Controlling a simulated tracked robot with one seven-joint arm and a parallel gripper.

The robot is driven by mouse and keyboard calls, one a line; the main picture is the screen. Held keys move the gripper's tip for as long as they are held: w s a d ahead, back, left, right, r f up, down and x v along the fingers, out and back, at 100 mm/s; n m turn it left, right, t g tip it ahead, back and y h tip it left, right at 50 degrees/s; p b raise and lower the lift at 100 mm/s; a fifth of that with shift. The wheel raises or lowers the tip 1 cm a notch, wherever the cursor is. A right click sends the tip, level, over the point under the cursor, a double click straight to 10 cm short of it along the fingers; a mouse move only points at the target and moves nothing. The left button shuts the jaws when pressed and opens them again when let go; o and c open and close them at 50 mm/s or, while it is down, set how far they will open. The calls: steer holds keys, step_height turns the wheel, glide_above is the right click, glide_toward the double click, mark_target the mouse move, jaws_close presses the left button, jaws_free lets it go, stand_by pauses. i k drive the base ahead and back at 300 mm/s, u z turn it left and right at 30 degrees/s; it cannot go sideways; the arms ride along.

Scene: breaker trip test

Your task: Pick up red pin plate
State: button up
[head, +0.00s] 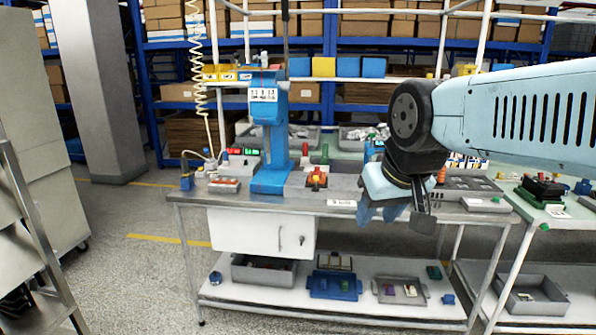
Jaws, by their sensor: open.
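I cannot tell for sure which thing is the red pin plate. A small red piece with a yellow part (317,179) sits on the workbench, right of the blue press. A grey tray with red and orange contents (224,185) lies at the bench's left end. My gripper (396,214) is light blue and open, and hangs by the front edge of the bench, right of the red piece. I see nothing between its fingers. My arm hides part of the bench's back right.
The blue press (270,135) stands on the workbench (290,202). The lower shelf (260,300) holds a blue tray (335,285) and grey trays. A second table (555,217) stands at right.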

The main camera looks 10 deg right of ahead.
mark_target(317, 171)
steer(key=u, duration=0.05)
steer(key=i, duration=1.15)
steer(key=z, duration=0.7)
steer(key=i, duration=0.55)
steer(key=z, duration=0.35)
steer(key=k, duration=0.75)
steer(key=z, duration=0.25)
steer(key=i, duration=0.75)
steer(key=u, duration=0.15)
